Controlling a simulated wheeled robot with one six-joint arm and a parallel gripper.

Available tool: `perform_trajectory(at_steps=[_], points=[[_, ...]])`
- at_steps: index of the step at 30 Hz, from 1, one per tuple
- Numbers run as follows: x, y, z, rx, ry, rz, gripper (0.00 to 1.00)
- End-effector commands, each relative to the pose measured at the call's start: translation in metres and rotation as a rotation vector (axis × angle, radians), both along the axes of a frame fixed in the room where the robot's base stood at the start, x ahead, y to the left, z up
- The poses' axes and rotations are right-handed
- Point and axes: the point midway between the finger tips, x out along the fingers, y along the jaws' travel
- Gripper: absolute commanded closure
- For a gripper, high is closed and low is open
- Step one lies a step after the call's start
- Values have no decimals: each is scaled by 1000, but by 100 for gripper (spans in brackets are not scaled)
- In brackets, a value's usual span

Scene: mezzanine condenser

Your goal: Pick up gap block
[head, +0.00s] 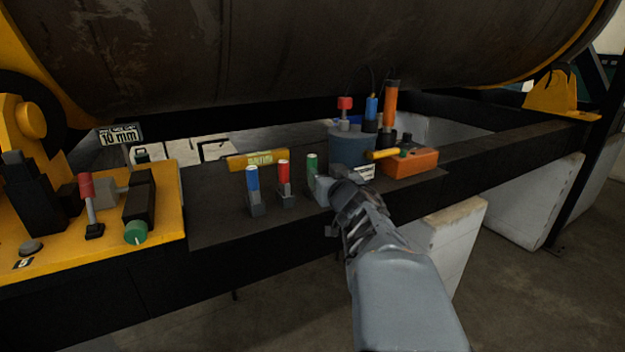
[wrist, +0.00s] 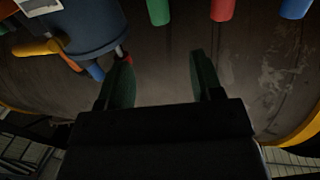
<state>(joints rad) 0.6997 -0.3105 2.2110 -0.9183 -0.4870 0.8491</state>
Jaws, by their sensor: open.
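Three small grey blocks with upright coloured handles stand in a row on the dark bench: a blue-handled block (head: 256,199), a red-handled block (head: 285,188) and a green-handled block (head: 321,190). No label shows which is the gap block. The green (wrist: 158,10), red (wrist: 222,9) and blue (wrist: 294,8) handles also show along the top edge of the wrist view. My gripper (head: 345,188) is just right of the green-handled block in the head view. Its two dark fingers (wrist: 162,80) are apart with nothing between them. Its tips are hard to make out in the head view.
A blue-grey drum (head: 352,150) holding tools stands behind my gripper, with an orange box (head: 410,163) to its right. A yellow labelled bar (head: 258,160) lies behind the blocks. A "10 mm" sign (head: 118,135) is at the left. A large tank (head: 300,45) hangs low overhead.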

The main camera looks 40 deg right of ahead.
Motion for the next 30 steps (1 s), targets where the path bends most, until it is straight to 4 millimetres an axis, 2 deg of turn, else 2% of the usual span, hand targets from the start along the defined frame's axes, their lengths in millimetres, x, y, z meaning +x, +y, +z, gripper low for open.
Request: perform_trajectory(at_steps=[12, 23, 30], points=[[63, -21, 1, 0, -17, 29, 40], [87, -29, 0, -1, -17, 28, 40], [118, -38, -3, -1, -17, 28, 40]])
